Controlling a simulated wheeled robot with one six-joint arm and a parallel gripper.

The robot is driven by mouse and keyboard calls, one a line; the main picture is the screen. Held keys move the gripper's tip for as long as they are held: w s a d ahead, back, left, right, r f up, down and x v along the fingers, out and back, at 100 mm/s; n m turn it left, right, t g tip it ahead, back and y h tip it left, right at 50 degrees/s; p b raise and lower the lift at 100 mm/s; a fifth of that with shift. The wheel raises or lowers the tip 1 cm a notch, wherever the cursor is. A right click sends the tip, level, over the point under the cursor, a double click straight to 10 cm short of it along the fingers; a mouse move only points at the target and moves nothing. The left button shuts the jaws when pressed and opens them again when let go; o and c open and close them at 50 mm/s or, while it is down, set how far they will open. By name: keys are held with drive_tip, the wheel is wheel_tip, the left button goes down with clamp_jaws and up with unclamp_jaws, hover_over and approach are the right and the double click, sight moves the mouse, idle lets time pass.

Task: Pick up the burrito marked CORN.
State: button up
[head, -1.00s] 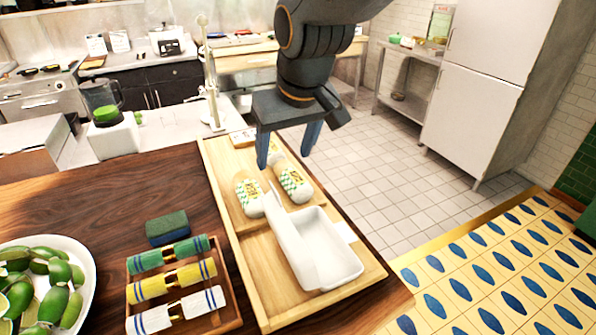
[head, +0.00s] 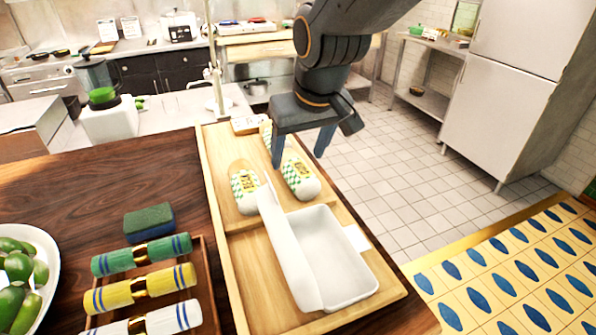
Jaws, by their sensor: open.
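Several wrapped burritos lie in the upper part of a wooden tray (head: 213,170). The left burrito (head: 244,187) has a white, green-checked wrapper with a yellow label. A similar right burrito (head: 300,178) lies beside it, under my gripper. A third wrapped one (head: 265,131) shows partly behind my gripper. The labels are too small to read, so I cannot tell which is marked CORN. My gripper (head: 298,161) is open and empty, pointing down, with its blue fingers apart above the right burrito in the picture. I cannot tell its exact height.
A white dish (head: 340,258) with a raised white flap stands in the tray's front part. Left are a rack of rolled towels (head: 140,285), a sponge (head: 149,222) and a bowl of limes (head: 45,245). Tiled floor lies beyond the counter's right edge.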

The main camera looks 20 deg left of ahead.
sight(298, 166)
drive_tip(key=shift+w+d+p+x, duration=0.15)
drive_tip(key=shift+p+x, duration=0.4)
drive_tip(key=shift+x, duration=0.95)
drive_tip(key=shift+w+d+p+x, duration=0.15)
drive_tip(key=shift+p+x, duration=0.4)
drive_tip(key=shift+x, duration=1)
drive_tip(key=c, duration=1.4)
